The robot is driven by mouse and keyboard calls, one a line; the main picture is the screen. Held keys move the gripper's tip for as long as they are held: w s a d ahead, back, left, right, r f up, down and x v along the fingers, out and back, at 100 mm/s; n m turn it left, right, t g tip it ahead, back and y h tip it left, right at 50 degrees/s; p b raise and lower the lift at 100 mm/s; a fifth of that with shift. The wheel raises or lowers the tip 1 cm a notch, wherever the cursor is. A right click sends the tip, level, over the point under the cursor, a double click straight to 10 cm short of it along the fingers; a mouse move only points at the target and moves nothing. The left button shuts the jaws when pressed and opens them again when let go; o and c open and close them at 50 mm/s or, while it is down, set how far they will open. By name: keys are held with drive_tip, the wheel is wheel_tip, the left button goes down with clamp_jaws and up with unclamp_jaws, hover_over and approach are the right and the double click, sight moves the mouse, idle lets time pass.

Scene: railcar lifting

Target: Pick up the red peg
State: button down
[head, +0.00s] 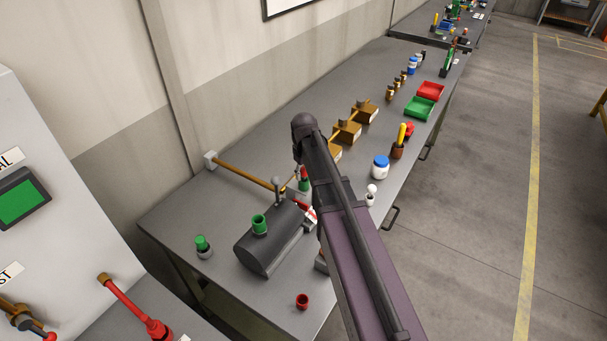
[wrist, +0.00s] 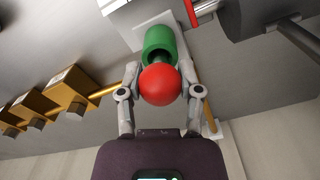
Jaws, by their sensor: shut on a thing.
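The red peg shows in the wrist view as a round red head (wrist: 159,84) in front of a green cylinder (wrist: 160,41) with a dark opening. My gripper (wrist: 160,74) has one finger on each side of the red head and is shut on it. In the head view, a small part of the red peg (head: 303,172) shows above the green cylinder (head: 304,184), beside my arm. The arm hides most of my gripper there. I cannot tell whether the peg is still seated in the green cylinder.
A dark rounded block (head: 266,250) with a green cup (head: 259,224) on top stands close by on the grey bench (head: 180,217). A red cup (head: 302,301) is near the front edge. Brown blocks (head: 347,132) and a white jar (head: 380,167) stand farther along.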

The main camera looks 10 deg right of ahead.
drive_tip(key=shift+r, duration=0.15)
wheel_tip(320, 180, up, 3)
drive_tip(key=p, duration=0.3)
drive_tip(key=s+a+p, duration=0.1)
drive_tip(key=s+a, duration=0.2)
drive_tip(key=s, duration=0.4)
drive_tip(key=s+a+r+p, duration=0.1)
drive_tip(key=s+a, duration=0.2)
drive_tip(key=s, duration=0.5)
drive_tip(key=shift+r, duration=0.3)
drive_tip(key=shift+w, duration=0.1)
